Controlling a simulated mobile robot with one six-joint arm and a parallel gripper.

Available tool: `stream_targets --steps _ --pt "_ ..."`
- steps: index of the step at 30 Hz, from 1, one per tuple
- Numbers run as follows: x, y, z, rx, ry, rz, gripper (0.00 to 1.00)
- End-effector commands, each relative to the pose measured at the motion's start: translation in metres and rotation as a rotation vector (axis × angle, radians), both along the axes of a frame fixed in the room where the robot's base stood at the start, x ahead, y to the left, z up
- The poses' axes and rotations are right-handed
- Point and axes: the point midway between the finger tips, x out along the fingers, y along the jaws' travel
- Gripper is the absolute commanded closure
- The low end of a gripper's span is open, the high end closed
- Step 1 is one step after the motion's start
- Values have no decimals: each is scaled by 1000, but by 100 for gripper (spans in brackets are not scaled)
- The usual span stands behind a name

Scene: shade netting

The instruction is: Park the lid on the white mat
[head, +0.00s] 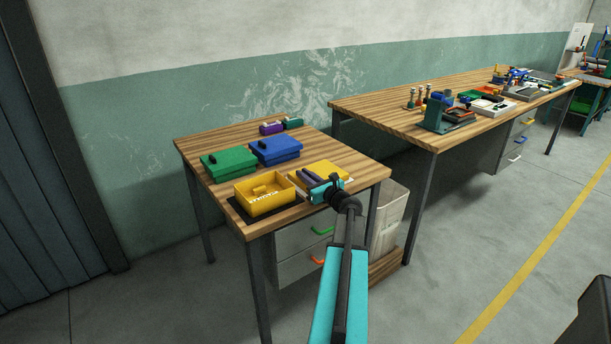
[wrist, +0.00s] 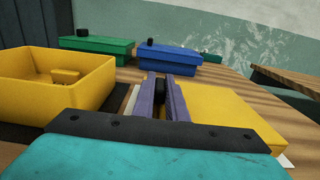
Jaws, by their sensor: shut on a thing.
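The yellow lid (head: 326,167) is at the right part of the small table, level, over the white mat (head: 349,181). Only thin edges of the mat show, and I cannot tell whether the lid touches it. My gripper (head: 306,175) is shut on the lid's dark knob (wrist: 159,97). In the wrist view the lid (wrist: 222,112) spreads to the right of the fingers, and a strip of the mat (wrist: 131,105) shows at left. The open yellow box (head: 262,206) stands left of the lid, with a small yellow piece inside.
The yellow box is on a dark mat (head: 238,209). A green lidded box (head: 229,163) and a blue lidded box (head: 276,152) stand behind. Purple (head: 271,128) and green (head: 293,124) items lie at the back. A longer bench (head: 390,114) stands to the right.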

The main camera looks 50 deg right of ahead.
Motion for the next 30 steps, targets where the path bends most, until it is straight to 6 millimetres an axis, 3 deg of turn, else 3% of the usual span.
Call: stream_targets --steps 19,20,22,30 --pt "0 2 -18 2 9 2 100" --pt "0 2 -18 2 9 2 83" --pt "0 2 -18 2 9 3 71" --pt "0 3 -19 2 9 3 69"
